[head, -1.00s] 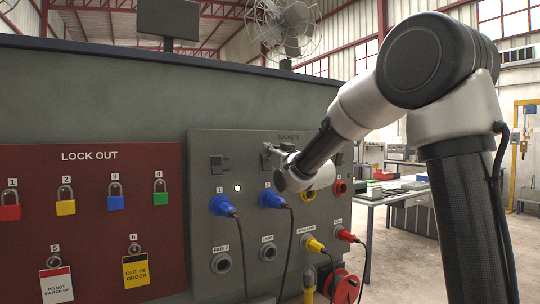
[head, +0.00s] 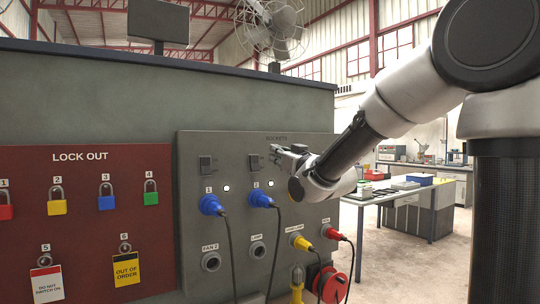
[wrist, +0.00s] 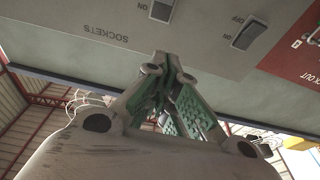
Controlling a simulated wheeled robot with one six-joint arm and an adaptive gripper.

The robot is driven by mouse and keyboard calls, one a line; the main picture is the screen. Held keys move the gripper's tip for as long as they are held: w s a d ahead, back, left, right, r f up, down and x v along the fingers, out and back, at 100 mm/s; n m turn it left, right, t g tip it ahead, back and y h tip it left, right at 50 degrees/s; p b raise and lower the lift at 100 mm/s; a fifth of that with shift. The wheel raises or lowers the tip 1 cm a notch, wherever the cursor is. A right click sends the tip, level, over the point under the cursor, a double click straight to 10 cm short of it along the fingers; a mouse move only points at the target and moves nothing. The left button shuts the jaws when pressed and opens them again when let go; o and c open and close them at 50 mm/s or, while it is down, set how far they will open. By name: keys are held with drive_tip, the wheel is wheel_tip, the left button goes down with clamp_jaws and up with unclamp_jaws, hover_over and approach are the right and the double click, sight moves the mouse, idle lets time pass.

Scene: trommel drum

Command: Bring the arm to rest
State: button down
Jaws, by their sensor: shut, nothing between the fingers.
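My gripper (head: 280,153) is in front of the upper part of the grey sockets panel (head: 231,264), close to the second switch. Its fingers are together and empty. In the wrist view the gripper (wrist: 172,62) shows two green-lined fingers meeting at their tips, with the panel and two switches beyond. I cannot tell whether the tips touch the panel. My wrist hides part of the panel's right side.
Two blue plugs (head: 211,204) (head: 261,197), a yellow plug (head: 301,242) and a red plug (head: 333,234) sit in sockets with hanging cables. The red lock-out board (head: 90,230) with padlocks is at left. A workbench (head: 385,197) stands right; floor there is clear.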

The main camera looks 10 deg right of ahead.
drive_tip(key=shift+s+d, duration=0.1)
drive_tip(key=shift+s, duration=0.2)
drive_tip(key=s+d+f+g+h, duration=0.2)
drive_tip(key=s+f+g, duration=0.15)
drive_tip(key=f, duration=0.55)
drive_tip(key=s+d+f+g+h, duration=0.2)
drive_tip(key=f+g, duration=0.2)
drive_tip(key=f, duration=0.5)
drive_tip(key=s+d+f+m+g+h, duration=0.1)
drive_tip(key=s+d, duration=0.4)
drive_tip(key=s, duration=1)
drive_tip(key=s+d+f+m+g+h, duration=0.1)
drive_tip(key=s+d+g, duration=0.4)
drive_tip(key=s, duration=1)
drive_tip(key=shift+f+m+g, duration=0.65)
drive_tip(key=shift+f+m, duration=0.15)
drive_tip(key=shift+f, duration=0.1)
